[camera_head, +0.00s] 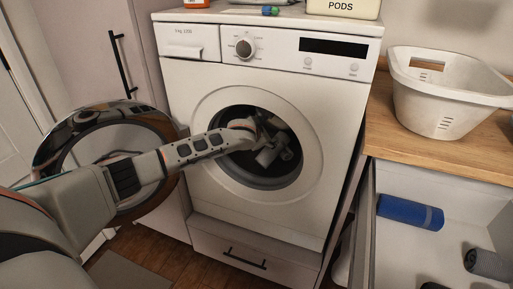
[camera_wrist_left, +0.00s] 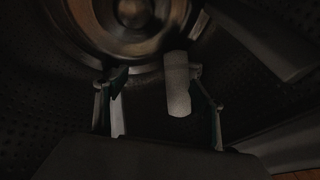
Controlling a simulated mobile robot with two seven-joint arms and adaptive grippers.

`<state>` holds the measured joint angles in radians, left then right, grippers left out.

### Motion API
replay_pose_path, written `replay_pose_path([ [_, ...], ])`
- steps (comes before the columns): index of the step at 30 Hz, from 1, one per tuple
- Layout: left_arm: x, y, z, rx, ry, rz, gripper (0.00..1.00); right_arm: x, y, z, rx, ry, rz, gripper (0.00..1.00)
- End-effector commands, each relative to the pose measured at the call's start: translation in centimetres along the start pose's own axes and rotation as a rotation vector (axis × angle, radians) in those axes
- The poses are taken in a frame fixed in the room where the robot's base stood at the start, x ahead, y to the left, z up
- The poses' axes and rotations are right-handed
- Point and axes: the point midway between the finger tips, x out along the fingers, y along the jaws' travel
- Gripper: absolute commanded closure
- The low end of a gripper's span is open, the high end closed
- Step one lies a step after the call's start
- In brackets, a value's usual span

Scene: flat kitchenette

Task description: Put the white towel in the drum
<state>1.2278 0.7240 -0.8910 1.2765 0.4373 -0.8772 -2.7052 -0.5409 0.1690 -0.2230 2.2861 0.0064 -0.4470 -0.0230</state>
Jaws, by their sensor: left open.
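The washing machine's drum (camera_head: 250,172) is open at the front. My left arm reaches through its opening, and my left gripper (camera_head: 272,147) is inside. In the left wrist view the gripper (camera_wrist_left: 158,95) is open, with its two fingers spread apart. A pale rolled towel (camera_wrist_left: 177,85), looking white in the dim light, is in the drum between the fingertips, nearer the right finger. I cannot tell whether it touches that finger. In the head view the gripper and shadow make the towel hard to pick out. My right gripper is not in view.
The round washer door (camera_head: 50,150) stands open at the left, behind my arm. An open drawer at the right holds a blue rolled towel (camera_head: 410,212) and a grey one (camera_head: 488,263). A white basket (camera_head: 448,100) stands on the wooden counter (camera_head: 395,133).

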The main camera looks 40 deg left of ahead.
Motion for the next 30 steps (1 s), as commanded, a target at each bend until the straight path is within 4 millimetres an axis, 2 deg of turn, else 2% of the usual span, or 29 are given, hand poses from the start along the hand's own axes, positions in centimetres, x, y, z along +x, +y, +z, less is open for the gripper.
replay_pose_path([
  [18, -8.5, -3.5, -3.5, 0.003, 0.002, -0.002, 0.31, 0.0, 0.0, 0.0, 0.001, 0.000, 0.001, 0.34],
  [24, -9.9, -4.0, -4.0, 0.000, 0.002, -0.001, 0.31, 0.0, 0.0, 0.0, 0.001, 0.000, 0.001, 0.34],
  [30, -10.1, -4.0, -4.0, 0.000, 0.002, -0.001, 0.31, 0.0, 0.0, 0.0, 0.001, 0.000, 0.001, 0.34],
])
